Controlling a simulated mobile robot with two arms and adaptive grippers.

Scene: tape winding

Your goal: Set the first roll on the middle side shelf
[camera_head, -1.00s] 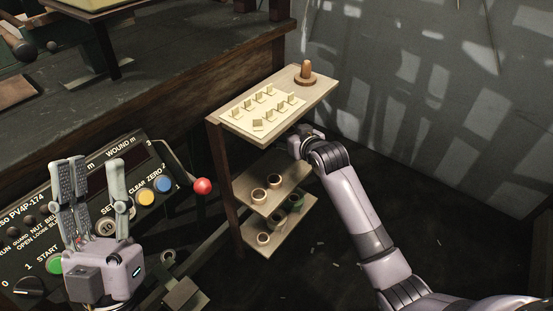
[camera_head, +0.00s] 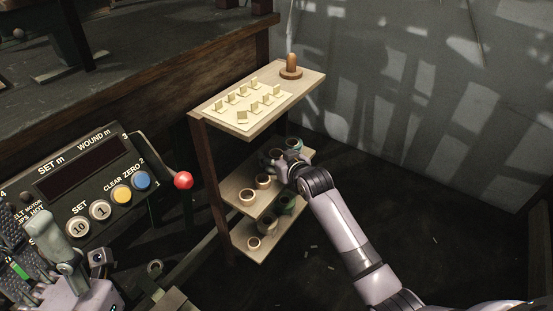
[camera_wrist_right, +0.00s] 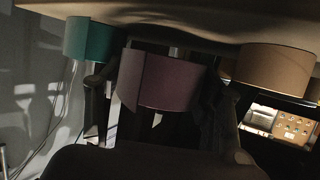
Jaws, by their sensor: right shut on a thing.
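My right gripper (camera_head: 280,158) is at the far end of the middle side shelf (camera_head: 232,184), under the top board. In the right wrist view it is shut on a dark purple roll (camera_wrist_right: 160,80), a finger on each side. The roll is close to a tan board edge (camera_wrist_right: 150,22); I cannot tell whether they touch. A teal roll (camera_wrist_right: 88,40) and a tan roll (camera_wrist_right: 272,68) flank it there. Two pale rolls, one in front (camera_head: 246,197) and one behind (camera_head: 262,182), stand on the middle shelf. My left gripper (camera_head: 42,240) is open and empty at lower left.
The top board (camera_head: 225,108) carries a card with several small tabs and a wooden peg on a round base (camera_head: 291,66). The bottom shelf (camera_head: 244,252) holds several rolls. A control panel (camera_head: 70,190) with a red-knobbed lever (camera_head: 183,180) is left of the shelves.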

